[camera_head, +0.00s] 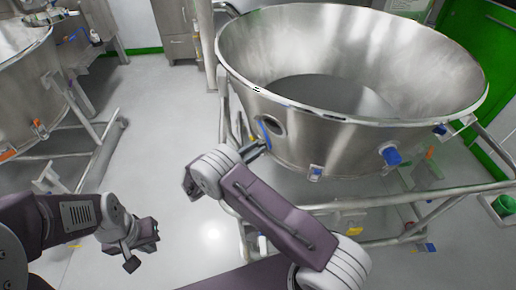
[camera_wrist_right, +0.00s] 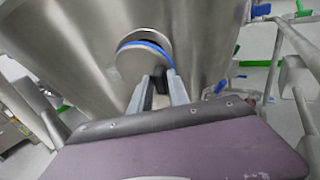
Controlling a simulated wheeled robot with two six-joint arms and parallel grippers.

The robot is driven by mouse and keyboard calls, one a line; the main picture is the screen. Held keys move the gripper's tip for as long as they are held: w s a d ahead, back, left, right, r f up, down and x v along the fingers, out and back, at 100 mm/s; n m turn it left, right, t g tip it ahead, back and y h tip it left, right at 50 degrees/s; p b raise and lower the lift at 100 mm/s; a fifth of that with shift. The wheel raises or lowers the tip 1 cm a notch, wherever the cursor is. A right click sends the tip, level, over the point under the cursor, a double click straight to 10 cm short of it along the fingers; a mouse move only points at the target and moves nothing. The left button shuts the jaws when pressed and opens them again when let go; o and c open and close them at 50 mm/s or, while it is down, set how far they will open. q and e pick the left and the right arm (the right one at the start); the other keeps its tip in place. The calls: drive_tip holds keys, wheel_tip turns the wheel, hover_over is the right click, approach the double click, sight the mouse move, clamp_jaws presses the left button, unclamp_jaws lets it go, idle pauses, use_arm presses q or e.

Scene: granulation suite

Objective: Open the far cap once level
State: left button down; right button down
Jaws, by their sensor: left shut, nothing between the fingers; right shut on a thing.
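The big steel bowl (camera_head: 300,115) stands in a tubular frame. A round steel cap with a blue rim (camera_wrist_right: 140,64) sits at the bowl's side wall in the right wrist view. It stands at an angle to the wall, with a dark gap behind it. In the head view its blue edge (camera_head: 265,136) shows beside a dark round port (camera_head: 272,126). My right gripper (camera_wrist_right: 160,84) is shut on the cap's lower edge; in the head view the gripper (camera_head: 256,148) is at the bowl's left side. My left gripper (camera_head: 144,248) is shut and empty, low over the floor.
A blue fitting (camera_head: 390,155) and a smaller one (camera_head: 315,172) sit lower on the bowl's wall. Frame rails (camera_head: 440,193) run around the bowl. Another steel vessel (camera_head: 25,85) stands at the left. The grey floor (camera_head: 165,140) between is open.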

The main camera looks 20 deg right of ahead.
drive_tip(key=shift+w+a+r, duration=0.3)
drive_tip(key=shift+w+a, duration=0.05)
drive_tip(key=shift+w, duration=0.1)
drive_tip(key=c, duration=1.4)
unclamp_jaws()
drive_tip(key=shift+w, duration=0.1)
drive_tip(key=shift+o, duration=0.2)
drive_tip(key=shift+w+f, duration=0.1)
drive_tip(key=shift+f, duration=0.1)
drive_tip(key=shift+d+f, duration=0.1)
drive_tip(key=v, duration=0.9)
